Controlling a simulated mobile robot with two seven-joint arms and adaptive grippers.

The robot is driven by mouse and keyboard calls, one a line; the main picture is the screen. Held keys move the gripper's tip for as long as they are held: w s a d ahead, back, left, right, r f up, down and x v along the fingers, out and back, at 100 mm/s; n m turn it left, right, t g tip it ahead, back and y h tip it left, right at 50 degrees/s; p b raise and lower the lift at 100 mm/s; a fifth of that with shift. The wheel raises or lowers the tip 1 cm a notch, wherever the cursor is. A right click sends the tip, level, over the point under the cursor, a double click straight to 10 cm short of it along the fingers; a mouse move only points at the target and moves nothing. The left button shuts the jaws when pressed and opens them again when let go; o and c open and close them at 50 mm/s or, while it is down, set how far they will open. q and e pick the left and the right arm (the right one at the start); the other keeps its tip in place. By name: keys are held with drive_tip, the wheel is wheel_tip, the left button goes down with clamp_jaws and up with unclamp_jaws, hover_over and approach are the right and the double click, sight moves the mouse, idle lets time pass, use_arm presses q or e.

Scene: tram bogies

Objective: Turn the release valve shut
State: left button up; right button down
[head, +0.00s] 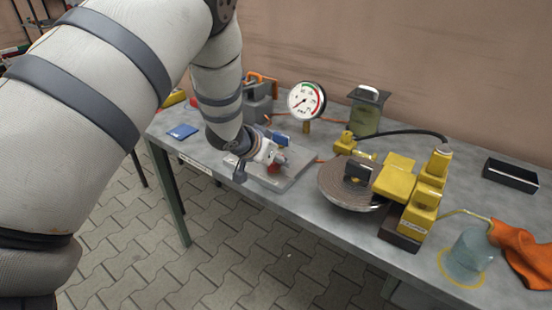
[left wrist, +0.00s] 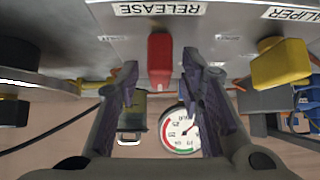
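The release valve's red handle (left wrist: 160,58) shows in the left wrist view, just below the RELEASE label (left wrist: 158,9). It points straight up and down in that picture. My left gripper (left wrist: 161,72) is open, with one dark finger on each side of the handle and a visible gap to both. In the head view my left gripper (head: 274,160) is low over the grey plate on the bench, and it hides most of the red handle (head: 274,169). Small labels beside the handle are too blurred to read surely. My right gripper is in neither view.
A round gauge (head: 306,101) and a glass reservoir (head: 366,112) stand behind the plate. A disc (head: 347,184) with a yellow caliper (head: 396,177) is to the right. A blue handle (head: 281,140) is close to my gripper.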

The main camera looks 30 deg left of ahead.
use_arm(q)
clamp_jaws()
